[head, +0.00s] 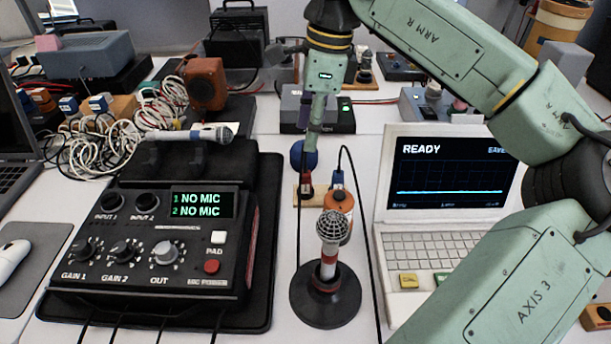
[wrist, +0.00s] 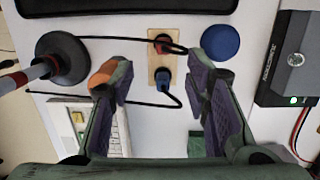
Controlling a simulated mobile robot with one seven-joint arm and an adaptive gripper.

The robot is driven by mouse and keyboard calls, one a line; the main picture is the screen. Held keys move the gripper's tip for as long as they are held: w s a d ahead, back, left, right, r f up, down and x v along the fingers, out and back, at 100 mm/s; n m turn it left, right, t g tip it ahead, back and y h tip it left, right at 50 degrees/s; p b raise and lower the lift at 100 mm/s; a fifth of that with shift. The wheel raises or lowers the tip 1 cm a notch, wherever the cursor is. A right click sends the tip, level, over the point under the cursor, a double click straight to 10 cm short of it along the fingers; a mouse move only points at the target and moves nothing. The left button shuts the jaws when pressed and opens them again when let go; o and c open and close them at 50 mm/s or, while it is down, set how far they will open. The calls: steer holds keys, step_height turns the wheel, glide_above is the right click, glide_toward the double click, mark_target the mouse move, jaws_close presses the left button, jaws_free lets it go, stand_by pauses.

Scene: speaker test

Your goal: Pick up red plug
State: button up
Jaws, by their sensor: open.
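The red plug (head: 307,182) stands in the left side of a small wooden block (head: 298,194), with a black cable trailing from it. A blue plug (head: 337,178) stands at the block's right side. In the wrist view the red plug (wrist: 164,43) is above the blue plug (wrist: 163,82). My gripper (head: 311,150) is open and points down over the block's area. In the wrist view its fingers (wrist: 160,88) are spread wide with nothing between them. The blue plug lies between the fingers in the picture, and the red plug slightly above the fingertip line.
A blue round object (head: 298,156) is close behind the block. An orange round object (head: 343,203) and a microphone on a black base (head: 325,300) are in front. The black mixer (head: 150,245) is left, the laptop (head: 440,215) right. Cables cross the table.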

glide_above(306, 172)
steer(key=f, duration=0.6)
steer(key=shift+s, duration=0.3)
steer(key=shift+w+f+p, duration=0.15)
steer(key=shift+f+p, duration=0.2)
steer(key=shift+f, duration=1.05)
steer(key=shift+w+f+p, duration=0.15)
steer(key=shift+f+p, duration=0.15)
steer(key=shift+f, duration=1.05)
steer(key=shift+c, duration=0.3)
jaws_close()
